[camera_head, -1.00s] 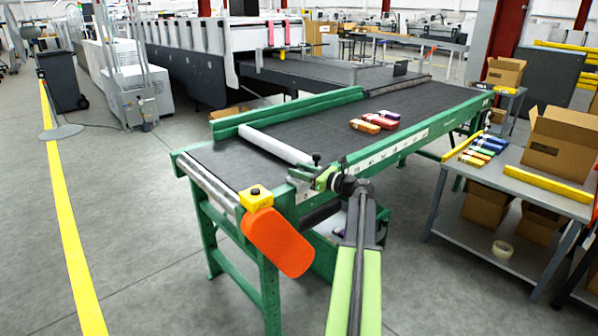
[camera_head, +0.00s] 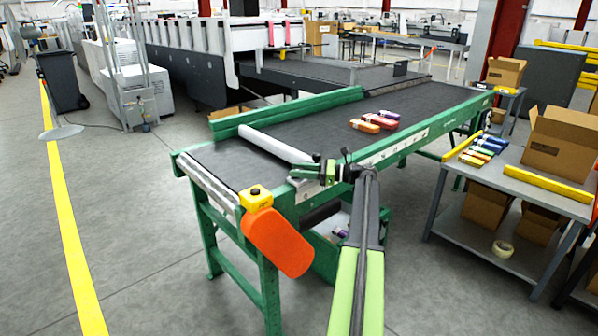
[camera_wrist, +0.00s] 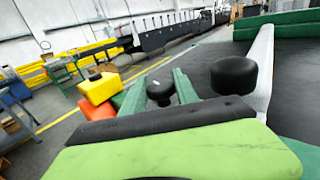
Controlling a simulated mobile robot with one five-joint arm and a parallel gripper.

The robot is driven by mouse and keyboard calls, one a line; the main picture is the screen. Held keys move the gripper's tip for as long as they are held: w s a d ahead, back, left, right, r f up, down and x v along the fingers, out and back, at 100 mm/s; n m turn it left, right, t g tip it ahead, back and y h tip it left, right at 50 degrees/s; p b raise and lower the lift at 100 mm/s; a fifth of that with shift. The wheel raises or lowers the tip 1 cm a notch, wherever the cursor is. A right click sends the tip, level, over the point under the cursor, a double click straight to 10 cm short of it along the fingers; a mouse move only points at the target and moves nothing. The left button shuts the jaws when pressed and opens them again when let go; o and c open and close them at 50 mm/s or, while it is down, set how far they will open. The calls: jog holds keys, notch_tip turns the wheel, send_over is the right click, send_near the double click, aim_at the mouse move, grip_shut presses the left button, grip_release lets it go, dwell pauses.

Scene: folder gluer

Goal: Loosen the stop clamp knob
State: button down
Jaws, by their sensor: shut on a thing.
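My gripper (camera_head: 325,172) is at the near edge of the green-framed conveyor, its fingers pointing left. In the wrist view, the green fingers of my gripper (camera_wrist: 160,88) are shut on a smaller round black knob (camera_wrist: 160,92). A larger round black knob (camera_wrist: 235,76) stands just right of the fingers, outside them, near the white stop bar (camera_wrist: 262,65). The white stop bar also shows in the head view (camera_head: 275,145), lying across the dark belt. The base of the held knob is hidden by my gripper body.
A yellow button box (camera_head: 256,197) and an orange cover (camera_head: 278,243) sit at the conveyor's near left corner. Small cartons (camera_head: 375,121) lie on the belt. A grey table (camera_head: 495,200) with boxes stands to the right.

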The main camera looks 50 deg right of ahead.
jog(key=c, duration=1)
grip_release()
jog(key=v, duration=1.7)
jog(key=shift+d, duration=0.15)
jog(key=shift+s, duration=0.1)
